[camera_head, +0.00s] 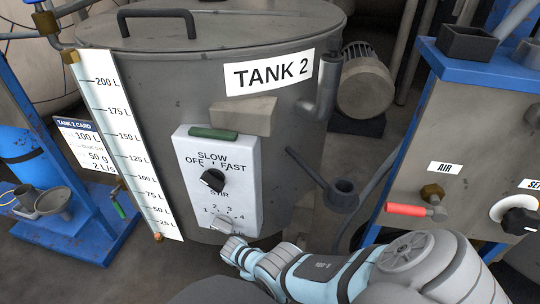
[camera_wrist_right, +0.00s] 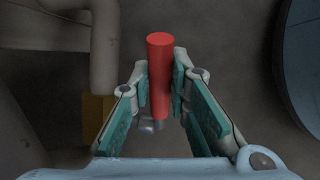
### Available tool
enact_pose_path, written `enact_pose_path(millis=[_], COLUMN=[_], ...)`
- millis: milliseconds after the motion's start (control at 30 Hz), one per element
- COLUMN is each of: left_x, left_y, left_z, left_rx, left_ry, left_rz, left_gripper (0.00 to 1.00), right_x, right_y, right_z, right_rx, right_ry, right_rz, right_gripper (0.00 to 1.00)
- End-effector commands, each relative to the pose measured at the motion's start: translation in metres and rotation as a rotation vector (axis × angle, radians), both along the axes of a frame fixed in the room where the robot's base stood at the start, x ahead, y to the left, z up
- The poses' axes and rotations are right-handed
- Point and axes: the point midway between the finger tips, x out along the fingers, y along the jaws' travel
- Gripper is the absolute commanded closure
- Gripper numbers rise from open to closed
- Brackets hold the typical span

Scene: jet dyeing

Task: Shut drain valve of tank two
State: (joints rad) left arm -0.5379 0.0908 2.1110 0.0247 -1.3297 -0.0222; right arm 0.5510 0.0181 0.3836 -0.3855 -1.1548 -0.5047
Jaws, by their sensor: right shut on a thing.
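Tank two (camera_head: 270,105) is a grey drum labelled "TANK 2" in the head view. In the right wrist view a red lever handle (camera_wrist_right: 160,75) points away from me between the two finger pads, with a small grey metal piece (camera_wrist_right: 147,125) at its near end. A brass-coloured block (camera_wrist_right: 97,120) on a grey pipe (camera_wrist_right: 105,50) is left of it. My right gripper (camera_wrist_right: 160,88) is shut on the red handle. In the head view my right gripper (camera_head: 234,248) is low at the tank's front, and the handle cannot be seen there. My left gripper is out of view.
A control box (camera_head: 218,180) with knobs is on the tank's front, above my right gripper. A level gauge (camera_head: 128,150) is left of it. A blue-framed panel (camera_head: 465,130) with a red-handled AIR valve (camera_head: 405,209) stands at right. A blue stand (camera_head: 95,225) is at left.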

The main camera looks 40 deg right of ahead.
Motion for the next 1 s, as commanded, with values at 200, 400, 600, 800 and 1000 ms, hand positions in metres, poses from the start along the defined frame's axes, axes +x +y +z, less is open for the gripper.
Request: enact_pose_path(millis=[200,400,600,800,1000], left_x=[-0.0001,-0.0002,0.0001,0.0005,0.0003], left_y=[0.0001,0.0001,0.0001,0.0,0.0], left_z=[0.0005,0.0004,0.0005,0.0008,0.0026], left_rx=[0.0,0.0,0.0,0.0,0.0], left_ry=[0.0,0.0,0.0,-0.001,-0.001], left_rz=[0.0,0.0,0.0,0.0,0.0], left_gripper=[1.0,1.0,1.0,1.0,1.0], right_x=[0.0022,0.0016,0.001,0.0008,-0.0017], right_y=[0.0007,0.0002,-0.0001,-0.0002,-0.0023], right_z=[0.0011,0.0008,0.0006,0.0004,-0.0034], right_rx=[0.002,0.003,0.002,0.002,0.022], right_ry=[-0.006,-0.005,-0.005,-0.005,-0.033], right_rz=[0.002,0.0,0.0,0.0,-0.005], right_gripper=[0.82,0.63,0.63,0.63,0.63])
